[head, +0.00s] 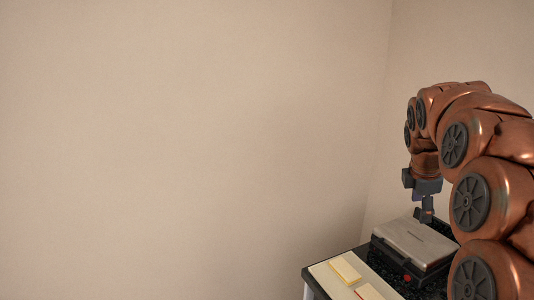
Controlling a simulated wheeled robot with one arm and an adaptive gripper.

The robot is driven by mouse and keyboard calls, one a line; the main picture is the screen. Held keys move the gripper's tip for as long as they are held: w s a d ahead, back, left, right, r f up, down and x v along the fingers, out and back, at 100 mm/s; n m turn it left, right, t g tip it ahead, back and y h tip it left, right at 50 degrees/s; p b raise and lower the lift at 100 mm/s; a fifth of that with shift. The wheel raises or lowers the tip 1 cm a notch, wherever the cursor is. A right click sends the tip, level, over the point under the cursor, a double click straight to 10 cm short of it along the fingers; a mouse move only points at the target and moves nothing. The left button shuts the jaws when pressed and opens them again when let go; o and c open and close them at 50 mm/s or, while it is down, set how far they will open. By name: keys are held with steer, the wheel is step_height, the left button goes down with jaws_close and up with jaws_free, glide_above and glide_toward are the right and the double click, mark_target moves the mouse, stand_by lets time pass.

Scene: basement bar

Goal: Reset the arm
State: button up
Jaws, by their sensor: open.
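My arm (474,150), copper-coloured with dark round joint caps, rises along the right side and bends over at the top. My gripper (427,212) points down at its end, above a closed silver appliance like a sandwich press (412,240). Its fingers look dark and small here, and I see nothing held in them. I cannot tell from this view how much height lies between the fingertips and the lid. The arm's lower links hide the appliance's right end.
A dark speckled counter (381,265) holds the appliance. A pale board (326,276) at its front left carries a yellowish slice or block (345,268) and another piece (368,292) cut off by the frame. Bare beige walls (180,130) meet in a corner behind. The left side is clear.

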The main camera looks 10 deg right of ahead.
steer(key=s+a+f+m+y, duration=0.1)
steer(key=s+a+f+m, duration=0.15)
steer(key=a, duration=0.25)
steer(key=s+a+f+m+y, duration=0.1)
steer(key=s+a+f, duration=0.15)
steer(key=a, duration=0.35)
steer(key=s+a+f+m+g, duration=0.1)
steer(key=s+a+f+m, duration=0.2)
steer(key=s, duration=0.5)
steer(key=s+a+f+m+g+y, duration=0.1)
steer(key=s+a+f+m, duration=0.3)
steer(key=s+a, duration=0.4)
steer(key=s+a+f+m+g+b, duration=0.1)
steer(key=s+a+f, duration=0.4)
steer(key=s, duration=0.5)
steer(key=f+m+g, duration=0.1)
steer(key=m, duration=0.1)
steer(key=shift+a+m+g+y, duration=0.3)
steer(key=shift+a+m+y, duration=0.05)
steer(key=shift+y, duration=0.05)
